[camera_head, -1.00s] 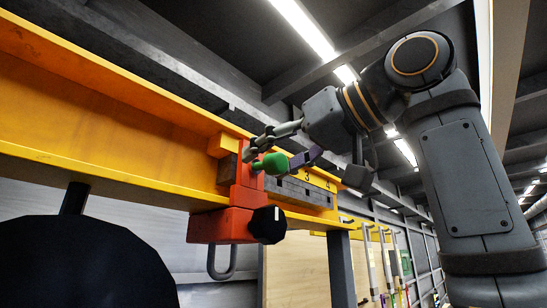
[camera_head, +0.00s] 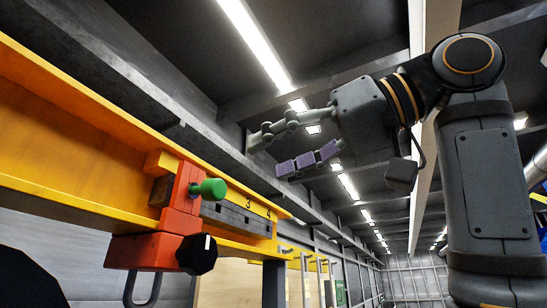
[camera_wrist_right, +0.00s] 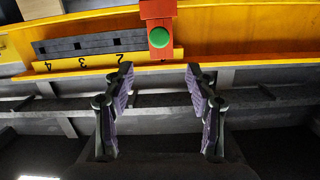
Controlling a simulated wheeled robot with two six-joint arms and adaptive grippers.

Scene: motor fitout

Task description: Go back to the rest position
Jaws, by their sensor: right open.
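My right gripper (camera_head: 268,152) is open and empty, with its purple finger pads apart. It is in the air up and to the right of the green knob (camera_head: 208,189). The knob sticks out of a red clamp block (camera_head: 181,190) on the yellow beam (camera_head: 90,120). In the right wrist view the fingers (camera_wrist_right: 158,78) are spread wide with nothing between them, and the green knob (camera_wrist_right: 158,37) shows beyond them, apart from both fingertips. My left gripper is not in view.
A grey slotted bar (camera_head: 236,217) with numbers runs along the beam. A red trolley body (camera_head: 140,250) with a black knob (camera_head: 197,254) and a hook hangs under the beam. Ceiling girders and lights are above. The space around my right gripper is free.

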